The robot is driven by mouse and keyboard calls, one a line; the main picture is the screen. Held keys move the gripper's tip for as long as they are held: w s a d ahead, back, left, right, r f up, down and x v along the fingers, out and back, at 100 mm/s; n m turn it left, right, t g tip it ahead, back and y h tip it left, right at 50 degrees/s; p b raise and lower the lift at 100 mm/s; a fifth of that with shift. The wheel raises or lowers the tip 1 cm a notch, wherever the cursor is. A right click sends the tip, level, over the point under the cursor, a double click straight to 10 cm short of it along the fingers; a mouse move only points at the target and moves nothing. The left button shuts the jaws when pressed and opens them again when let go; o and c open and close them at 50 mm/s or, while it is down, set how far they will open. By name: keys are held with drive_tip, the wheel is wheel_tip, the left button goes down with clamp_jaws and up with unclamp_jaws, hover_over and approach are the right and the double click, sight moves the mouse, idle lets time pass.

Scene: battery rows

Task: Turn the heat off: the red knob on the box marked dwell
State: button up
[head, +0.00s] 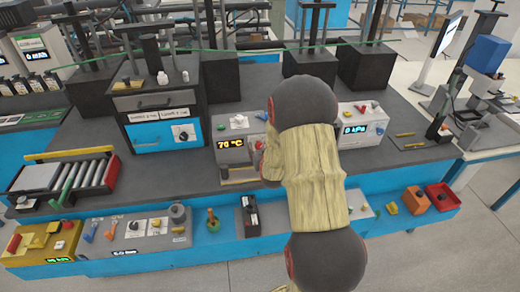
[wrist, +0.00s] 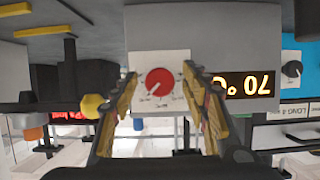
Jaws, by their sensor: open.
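The red knob (wrist: 158,82) sits on a pale dial plate on the front of a grey box (wrist: 225,40) in the wrist view. Its white pointer line slants toward the lower left. An amber display (wrist: 243,85) beside it appears upside down and reads 70 °C. The same display (head: 231,143) shows on the box in the head view. My gripper (wrist: 160,80) is open, with one finger on each side of the knob in the picture; I cannot tell whether they touch it. In the head view my arm hides most of the gripper. I cannot read a "dwell" label.
A box with a kPa display (head: 354,129) stands right of my arm. A blue-fronted cabinet (head: 165,135) with a dark knob stands to the left. A yellow knob (wrist: 92,103) shows left of my fingers in the wrist view.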

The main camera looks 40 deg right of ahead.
drive_tip(key=shift+c, duration=0.2)
drive_tip(key=c, duration=1.1)
